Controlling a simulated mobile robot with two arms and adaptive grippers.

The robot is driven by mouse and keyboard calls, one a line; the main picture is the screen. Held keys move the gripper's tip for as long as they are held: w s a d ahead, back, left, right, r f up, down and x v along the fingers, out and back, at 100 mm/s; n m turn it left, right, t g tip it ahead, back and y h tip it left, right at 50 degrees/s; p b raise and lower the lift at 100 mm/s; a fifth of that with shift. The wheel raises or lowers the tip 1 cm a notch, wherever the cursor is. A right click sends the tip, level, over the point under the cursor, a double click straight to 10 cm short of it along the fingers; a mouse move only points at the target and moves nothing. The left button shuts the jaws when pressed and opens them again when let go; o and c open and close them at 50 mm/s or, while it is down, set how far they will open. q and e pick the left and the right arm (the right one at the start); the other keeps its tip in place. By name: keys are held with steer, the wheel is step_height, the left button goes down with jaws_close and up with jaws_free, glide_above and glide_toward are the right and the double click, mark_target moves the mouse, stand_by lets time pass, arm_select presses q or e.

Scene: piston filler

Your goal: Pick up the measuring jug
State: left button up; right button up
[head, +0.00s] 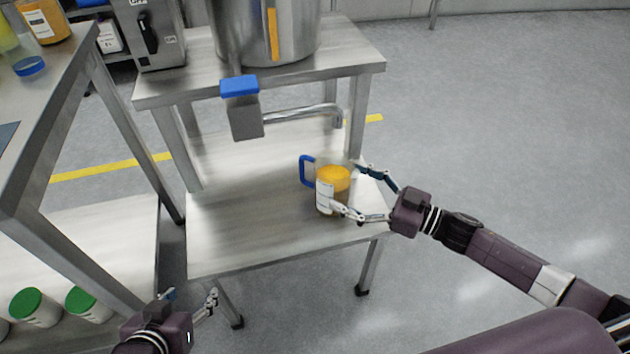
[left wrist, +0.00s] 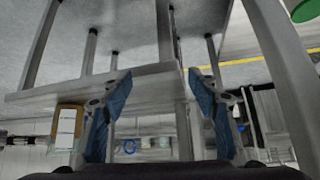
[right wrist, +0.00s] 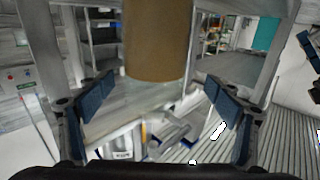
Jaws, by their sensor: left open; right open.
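The measuring jug (head: 335,184) stands upright on the lower steel table. It has orange-yellow contents, a white label and a blue handle (head: 306,171) on its left. My right gripper (head: 352,192) is open at the jug's right side, with one finger behind it and one in front. In the right wrist view, the jug's brownish-orange body (right wrist: 157,42) fills the top middle, between and beyond the open fingers (right wrist: 155,100). My left gripper (head: 190,298) is open and empty, low at the left of the lower table. It also shows open in the left wrist view (left wrist: 160,90).
A steel hopper (head: 265,30) with a blue-topped valve (head: 240,105) and a bent outlet pipe (head: 300,113) stands above and behind the jug. A steel workbench (head: 40,115) is at left, with green-lidded jars (head: 36,307) on its lower shelf. The lower table's left half is clear.

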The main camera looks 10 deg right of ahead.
mark_target(317, 167)
steer(key=shift+w+a, duration=0.25)
steer(key=shift+w, duration=0.1)
steer(key=x, duration=0.1)
steer(key=b+x, duration=0.1)
steer(key=x, duration=0.2)
steer(key=shift+w+d+r, duration=0.1)
steer(key=shift+w+r, duration=0.2)
steer(key=shift+w, duration=0.05)
steer(key=shift+w+a, duration=0.25)
steer(key=shift+a, duration=0.1)
arm_select(q)
steer(key=w+d+r+t+h, duration=0.1)
steer(key=w+d+r+t, duration=0.1)
steer(key=w+r+t, duration=0.2)
step_height(317, 167, up, 2)
steer(key=shift+w+d+r, duration=0.15)
steer(key=shift+w+d, duration=0.2)
steer(key=shift+w, duration=0.55)
arm_select(e)
steer(key=shift+c, duration=0.6)
steer(key=c, duration=1.8)
steer(key=shift+r, duration=0.15)
steer(key=shift+c, duration=0.6)
steer(key=shift+r, duration=0.1)
